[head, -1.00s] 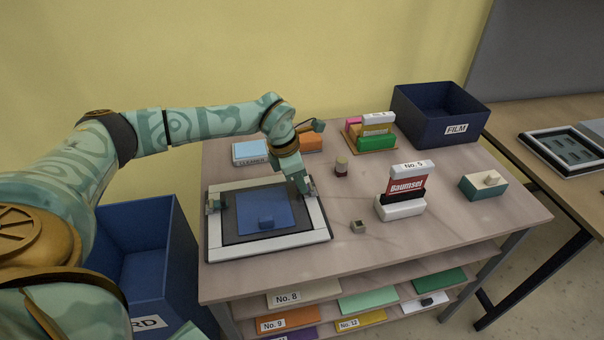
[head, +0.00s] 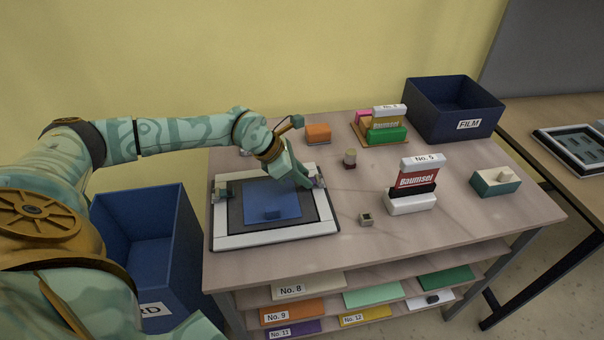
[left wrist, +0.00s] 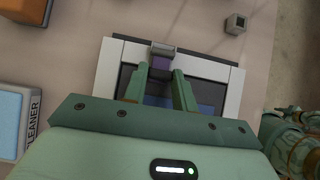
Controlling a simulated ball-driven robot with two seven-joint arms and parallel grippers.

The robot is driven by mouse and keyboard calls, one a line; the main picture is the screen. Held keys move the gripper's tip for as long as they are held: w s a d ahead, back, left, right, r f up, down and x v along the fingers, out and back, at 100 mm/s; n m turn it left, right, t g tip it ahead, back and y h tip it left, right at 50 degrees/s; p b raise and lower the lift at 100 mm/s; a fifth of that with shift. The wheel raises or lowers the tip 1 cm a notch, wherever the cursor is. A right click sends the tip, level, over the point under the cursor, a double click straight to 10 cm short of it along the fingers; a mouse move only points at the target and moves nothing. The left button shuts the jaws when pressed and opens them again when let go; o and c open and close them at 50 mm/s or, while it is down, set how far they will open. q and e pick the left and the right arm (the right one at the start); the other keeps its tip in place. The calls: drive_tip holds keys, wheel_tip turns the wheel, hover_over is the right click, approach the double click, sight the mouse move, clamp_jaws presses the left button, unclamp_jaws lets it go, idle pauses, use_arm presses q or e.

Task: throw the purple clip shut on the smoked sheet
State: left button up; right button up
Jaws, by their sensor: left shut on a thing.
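The lightbox (head: 272,236) is a white frame lying flat on the table, with a dark smoked sheet (head: 235,213) in its opening and a blue panel (head: 270,195) showing in the middle. My left gripper (head: 308,184) is at the frame's right side. In the left wrist view its fingers (left wrist: 166,80) are shut on the purple clip (left wrist: 160,64), which has a grey end (left wrist: 163,49) over the frame's edge. In the head view the gripper mostly hides this clip. Another clip (head: 222,191) stands at the frame's left side. My right gripper is not in view.
A small grey cube (head: 366,220), a small jar (head: 350,158) and the No. 5 stand (head: 411,203) are right of the lightbox. The FILM bin (head: 455,112) and a teal eraser block (head: 495,183) are farther right. A blue bin (head: 150,245) stands left of the table.

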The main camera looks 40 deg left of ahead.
use_arm(q)
drive_tip(key=o, duration=1)
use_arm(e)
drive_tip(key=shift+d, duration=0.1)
use_arm(q)
drive_tip(key=p+v, duration=0.4)
drive_tip(key=v, duration=1.2)
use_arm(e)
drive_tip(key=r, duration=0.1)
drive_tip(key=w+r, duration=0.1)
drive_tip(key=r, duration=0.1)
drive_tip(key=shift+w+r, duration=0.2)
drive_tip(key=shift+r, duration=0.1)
use_arm(q)
drive_tip(key=shift+s+a+r, duration=0.1)
drive_tip(key=shift+a, duration=0.05)
